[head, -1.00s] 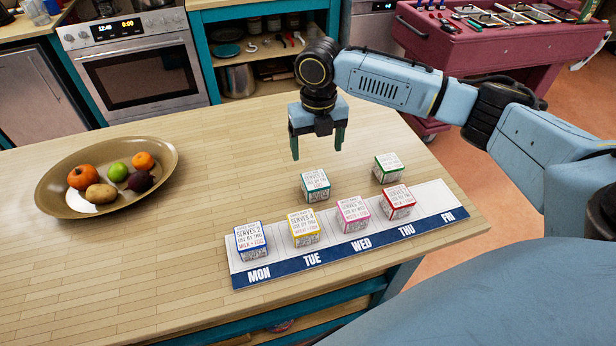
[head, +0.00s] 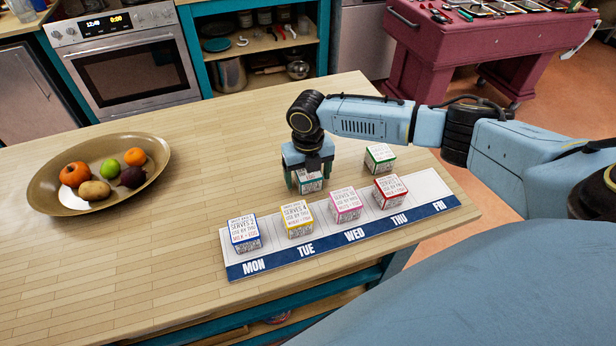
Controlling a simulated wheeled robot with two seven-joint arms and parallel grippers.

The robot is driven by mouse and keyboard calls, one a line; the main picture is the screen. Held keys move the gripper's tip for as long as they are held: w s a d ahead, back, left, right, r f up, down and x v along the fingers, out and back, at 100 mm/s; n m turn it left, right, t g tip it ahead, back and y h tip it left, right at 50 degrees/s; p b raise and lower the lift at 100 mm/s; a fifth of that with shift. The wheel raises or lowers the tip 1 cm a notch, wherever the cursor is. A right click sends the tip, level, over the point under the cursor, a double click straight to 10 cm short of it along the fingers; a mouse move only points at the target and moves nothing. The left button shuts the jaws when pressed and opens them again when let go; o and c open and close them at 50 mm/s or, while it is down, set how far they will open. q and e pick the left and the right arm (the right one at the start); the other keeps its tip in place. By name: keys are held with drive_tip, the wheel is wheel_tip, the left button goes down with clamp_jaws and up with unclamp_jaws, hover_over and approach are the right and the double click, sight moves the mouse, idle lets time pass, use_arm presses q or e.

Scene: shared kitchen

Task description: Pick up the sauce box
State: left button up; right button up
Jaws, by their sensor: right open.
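Several small white boxes with coloured edges stand on the counter, and I cannot tell from their print which is the sauce box. A teal-edged box (head: 310,185) stands behind the day strip, partly hidden by my right gripper. My right gripper (head: 309,184) points down over it, open, with a finger on either side of it. A green-edged box (head: 379,157) stands to its right. On the strip stand a blue-edged box (head: 240,233) at MON, a yellow-edged box (head: 297,218) at TUE, a pink-edged box (head: 345,204) at WED and a red-edged box (head: 390,190) at THU. My left gripper is out of view.
The day strip (head: 279,264) lies along the counter's front edge, with its FRI space bare. A brown bowl (head: 45,189) of fruit and vegetables stands at the left. The wooden counter (head: 215,160) between is clear.

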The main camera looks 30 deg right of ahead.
drive_tip(key=c, duration=1.1)
drive_tip(key=shift+r, duration=0.1)
drive_tip(key=shift+c, duration=0.2)
